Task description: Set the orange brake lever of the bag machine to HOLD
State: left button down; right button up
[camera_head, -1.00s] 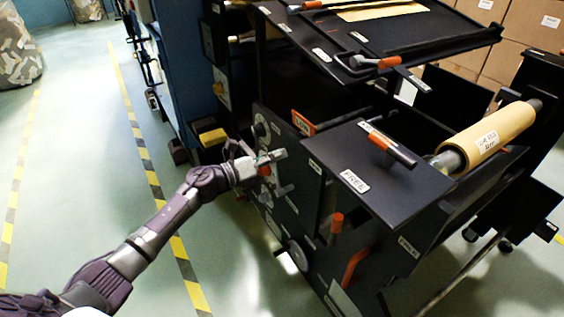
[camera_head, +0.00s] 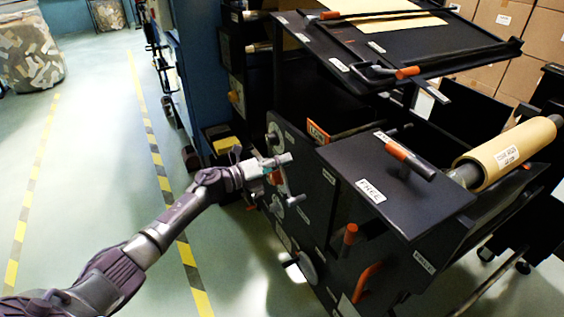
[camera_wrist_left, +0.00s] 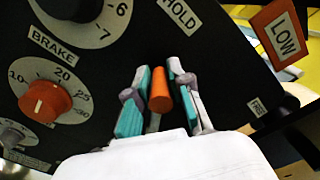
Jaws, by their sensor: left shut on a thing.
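The orange brake lever (camera_wrist_left: 160,92) is a rounded orange handle on the black side panel of the bag machine. In the left wrist view it lies between the two teal-padded fingers of my left gripper (camera_wrist_left: 160,98), which is shut on it. The HOLD label (camera_wrist_left: 180,15) is above the lever, and the BRAKE label (camera_wrist_left: 52,46) is to its left. In the head view, my left gripper (camera_head: 276,170) is at the panel's side, with a bit of orange showing at the fingers. The lever's base is hidden. My right gripper is in neither view.
An orange dial (camera_wrist_left: 44,102) and a numbered grey dial (camera_wrist_left: 75,8) are on the panel. An orange LOW sign (camera_wrist_left: 285,35) sticks out at the right. The bag machine (camera_head: 420,195) carries a kraft roll (camera_head: 508,152). The green floor (camera_head: 100,190) to the left is clear.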

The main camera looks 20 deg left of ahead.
pick_arm(q)
jog(key=shift+f, duration=0.2)
jog(key=c, duration=1.1)
grip_release()
jog(key=shift+o, duration=0.3)
jog(key=shift+r, duration=0.1)
jog(key=v, duration=1.2)
